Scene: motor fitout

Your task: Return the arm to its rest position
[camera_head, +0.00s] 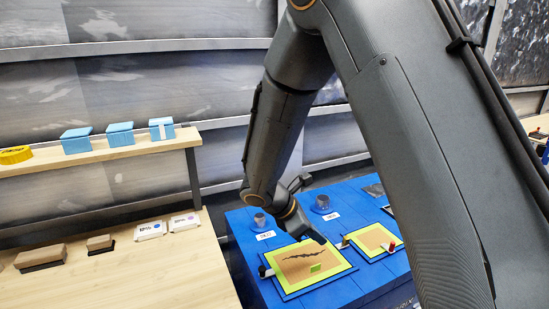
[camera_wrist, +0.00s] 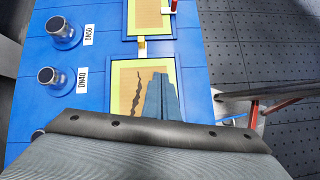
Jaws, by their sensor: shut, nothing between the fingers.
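My arm reaches down from the top right in the head view, and its dark links fill much of the right side. My gripper (camera_head: 322,239) hangs over the blue bench (camera_head: 245,237), above a yellow-green framed board (camera_head: 300,273) with a dark jagged crack mark. In the wrist view my gripper (camera_wrist: 159,80) shows as blue-grey fingers close together over the same board (camera_wrist: 125,88). It is shut and empty. The gap between fingertips and board is hard to judge.
A second framed board (camera_head: 374,238) lies beside the first. Cups labelled DN40 (camera_wrist: 56,82) and DN50 (camera_wrist: 62,32) stand on the bench. A wooden table (camera_head: 150,275) at left holds brown blocks and white packs. Its shelf (camera_head: 95,155) carries blue boxes and a yellow roll.

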